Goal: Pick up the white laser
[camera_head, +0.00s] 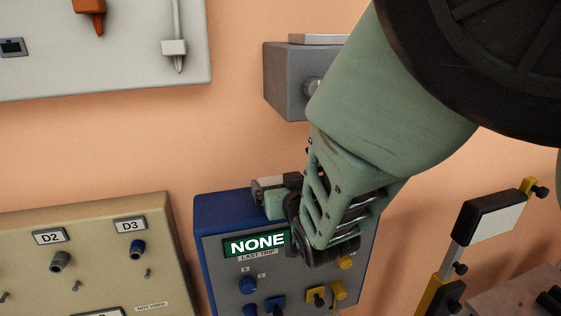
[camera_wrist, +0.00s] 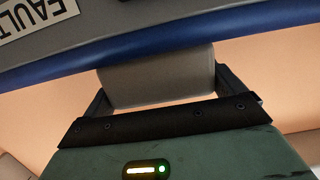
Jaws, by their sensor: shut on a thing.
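My gripper (camera_head: 274,192) is at the top edge of the blue-framed control box. In the wrist view, my gripper (camera_wrist: 160,88) has its two dark fingers on either side of a plain pale grey block (camera_wrist: 158,78) and is shut on it. The same pale block (camera_head: 268,183) shows small in the head view, partly hidden by the gripper. Its far end is out of sight in the wrist view. I cannot tell for sure that it is the white laser.
The control box (camera_head: 217,243) has a green NONE display (camera_head: 256,243), knobs and switches. A beige D2/D3 panel (camera_head: 95,265) stands at left. A grey box (camera_head: 284,80) is on the wall behind my arm. A tool board (camera_head: 110,70) hangs upper left. A black-and-white unit (camera_head: 492,214) stands at right.

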